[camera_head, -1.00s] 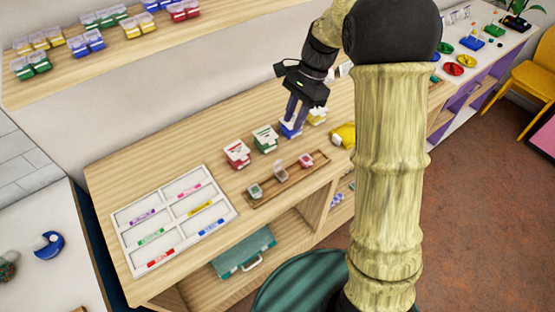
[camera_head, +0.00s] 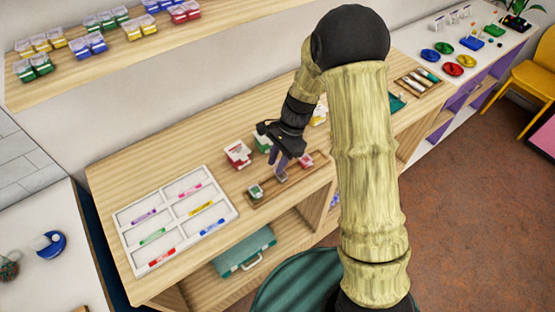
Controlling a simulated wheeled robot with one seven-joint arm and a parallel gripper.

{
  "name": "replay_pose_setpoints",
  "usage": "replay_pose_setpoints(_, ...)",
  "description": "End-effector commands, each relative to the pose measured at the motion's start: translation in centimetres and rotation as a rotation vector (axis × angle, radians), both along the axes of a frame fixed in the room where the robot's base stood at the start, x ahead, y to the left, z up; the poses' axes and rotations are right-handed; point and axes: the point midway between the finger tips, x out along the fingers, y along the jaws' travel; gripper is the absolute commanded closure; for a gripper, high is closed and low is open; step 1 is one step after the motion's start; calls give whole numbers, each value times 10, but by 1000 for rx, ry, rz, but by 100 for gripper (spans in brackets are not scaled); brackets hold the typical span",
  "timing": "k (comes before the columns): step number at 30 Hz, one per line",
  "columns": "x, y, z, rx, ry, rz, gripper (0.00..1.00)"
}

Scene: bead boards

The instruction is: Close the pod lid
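A small pod (camera_head: 282,177) sits in the middle of the brown wooden tray (camera_head: 262,202) on the shelf top.
A red-and-white box (camera_head: 237,154) and a green-and-white box (camera_head: 262,142) stand behind the tray. A white sectioned tray (camera_head: 175,262) with coloured sticks lies to the left. A teal case (camera_head: 245,250) sits on the lower shelf.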

Motion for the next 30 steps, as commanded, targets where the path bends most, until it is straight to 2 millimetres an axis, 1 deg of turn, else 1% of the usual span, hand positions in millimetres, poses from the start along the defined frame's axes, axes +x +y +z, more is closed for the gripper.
replay_pose_setpoints(7,0,0,-1,0,0,0,75)
replay_pose_setpoints(9,0,0,-1,0,0,0,88)
replay_pose_setpoints(11,0,0,0,0,0,0,100)
replay_pose_setpoints(23,-1,-1,-1,8,-10,-2,100)
replay_pose_setpoints(30,-3,-2,-4,38,-55,-2,100)
